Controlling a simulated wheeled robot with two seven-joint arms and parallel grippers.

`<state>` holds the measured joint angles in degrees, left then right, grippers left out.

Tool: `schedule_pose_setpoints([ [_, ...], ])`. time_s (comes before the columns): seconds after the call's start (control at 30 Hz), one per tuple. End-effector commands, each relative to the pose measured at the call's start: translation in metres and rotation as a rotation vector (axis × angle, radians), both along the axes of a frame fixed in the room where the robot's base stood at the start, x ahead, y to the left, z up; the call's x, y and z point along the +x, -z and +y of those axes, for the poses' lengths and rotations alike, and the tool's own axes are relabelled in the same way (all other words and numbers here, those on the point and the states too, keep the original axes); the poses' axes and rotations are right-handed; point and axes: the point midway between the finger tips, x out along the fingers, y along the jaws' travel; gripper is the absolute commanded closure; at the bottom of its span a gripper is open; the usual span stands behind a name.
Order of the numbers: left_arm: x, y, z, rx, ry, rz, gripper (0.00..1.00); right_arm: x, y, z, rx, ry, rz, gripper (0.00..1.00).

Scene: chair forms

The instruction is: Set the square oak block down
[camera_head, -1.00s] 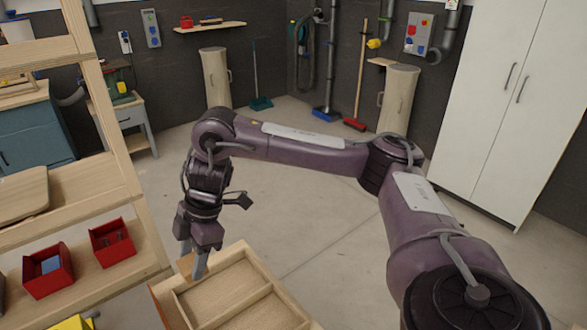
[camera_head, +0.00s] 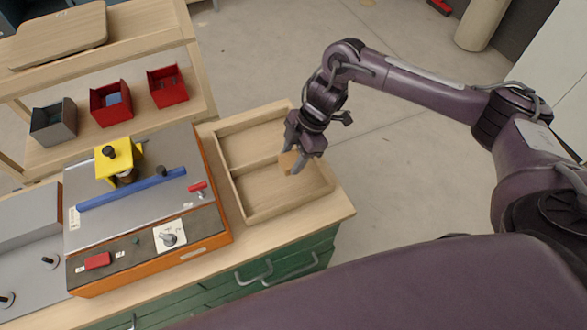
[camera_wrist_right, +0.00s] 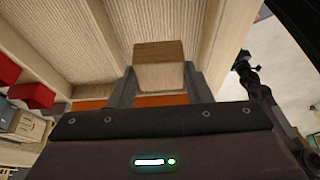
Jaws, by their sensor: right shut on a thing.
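The square oak block (camera_head: 287,161) is between the fingers of my right gripper (camera_head: 292,161), over the right side of a two-compartment wooden tray (camera_head: 231,182). In the right wrist view the block (camera_wrist_right: 159,66) sits between both fingertips of the gripper (camera_wrist_right: 158,85), with the ribbed tray floor (camera_wrist_right: 95,45) beyond it. The gripper is shut on the block. The block appears near the tray's middle divider; I cannot tell whether it touches the tray. My left gripper is not in view.
An orange-sided machine (camera_head: 150,252) with a yellow clamp (camera_head: 118,160) and a blue bar stands left of the tray. Red bins (camera_head: 110,103) and a grey bin (camera_head: 53,123) sit on a shelf behind. Green drawers (camera_head: 190,300) are below the bench top.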

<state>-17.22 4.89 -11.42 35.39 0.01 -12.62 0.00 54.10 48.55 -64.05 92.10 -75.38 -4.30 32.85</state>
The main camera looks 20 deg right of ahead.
Motion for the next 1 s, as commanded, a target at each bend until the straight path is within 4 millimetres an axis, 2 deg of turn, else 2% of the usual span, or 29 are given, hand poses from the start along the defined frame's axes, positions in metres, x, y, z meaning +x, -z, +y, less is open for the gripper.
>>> schedule_pose_setpoints([
  [0.1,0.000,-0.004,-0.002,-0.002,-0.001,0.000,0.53,0.000,0.018,0.001,0.001,0.001,0.002,0.78],
  [0.27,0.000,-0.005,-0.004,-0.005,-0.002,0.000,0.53,0.000,0.030,0.001,0.001,0.001,0.000,0.78],
  [0.5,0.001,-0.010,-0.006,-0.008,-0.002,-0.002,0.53,0.000,0.064,0.001,0.000,0.000,0.002,0.78],
  [0.97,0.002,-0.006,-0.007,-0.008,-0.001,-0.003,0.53,0.000,0.074,0.000,0.000,-0.001,0.000,0.78],
  [1.0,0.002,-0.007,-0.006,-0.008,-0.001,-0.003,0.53,0.000,0.073,0.000,0.000,-0.001,-0.001,0.50],
])
